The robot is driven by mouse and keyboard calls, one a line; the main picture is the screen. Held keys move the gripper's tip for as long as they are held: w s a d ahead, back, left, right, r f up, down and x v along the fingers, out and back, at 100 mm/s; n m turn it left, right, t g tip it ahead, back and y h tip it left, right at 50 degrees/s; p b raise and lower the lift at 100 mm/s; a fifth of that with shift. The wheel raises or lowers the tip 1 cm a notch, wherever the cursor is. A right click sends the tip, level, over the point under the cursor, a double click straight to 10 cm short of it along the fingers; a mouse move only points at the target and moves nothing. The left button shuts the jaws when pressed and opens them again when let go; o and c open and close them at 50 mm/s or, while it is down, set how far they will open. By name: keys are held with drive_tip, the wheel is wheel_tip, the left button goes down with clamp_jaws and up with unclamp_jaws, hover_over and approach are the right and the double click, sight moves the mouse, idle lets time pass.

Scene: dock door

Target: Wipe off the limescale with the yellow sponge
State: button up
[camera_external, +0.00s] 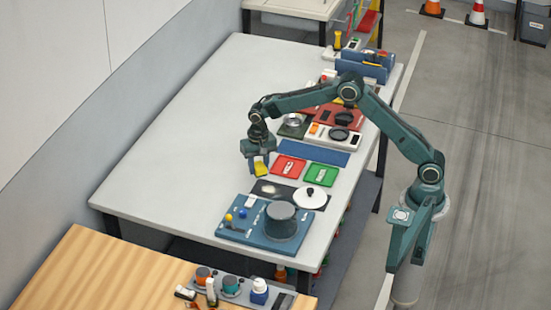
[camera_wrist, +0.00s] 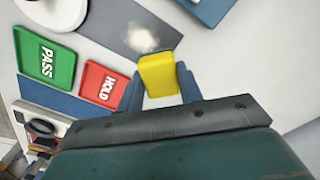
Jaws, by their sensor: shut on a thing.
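My gripper (camera_external: 257,163) is shut on the yellow sponge (camera_external: 260,168), which shows between its two fingers. The wrist view also shows the yellow sponge (camera_wrist: 158,75) held by my gripper (camera_wrist: 164,82). A pale, blurry limescale patch (camera_wrist: 143,39) lies on a dark grey plate (camera_wrist: 108,18) just beyond the sponge. In the external view the dark plate (camera_external: 260,188) lies on the table below and to the right of the gripper, with the patch (camera_external: 267,189) on it. I cannot tell whether the sponge touches the surface.
A red HOLD tray (camera_external: 281,171) and a green PASS tray (camera_external: 315,177) lie right of my gripper. A white round lid (camera_external: 310,197) sits at the dark plate's right end. A blue board with a grey pot (camera_external: 284,222) stands nearer. The table's left side (camera_external: 190,130) is clear.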

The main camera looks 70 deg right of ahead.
sight(259, 187)
wheel_tip(259, 187, down, 6)
drive_tip(key=shift+r, duration=0.1)
drive_tip(key=shift+s+f, duration=0.25)
drive_tip(key=shift+s, duration=0.9)
drive_tip(key=shift+c, duration=0.4)
drive_tip(key=shift+s, duration=2.35)
drive_tip(key=shift+w, duration=3.5)
drive_tip(key=shift+r, duration=4.1)
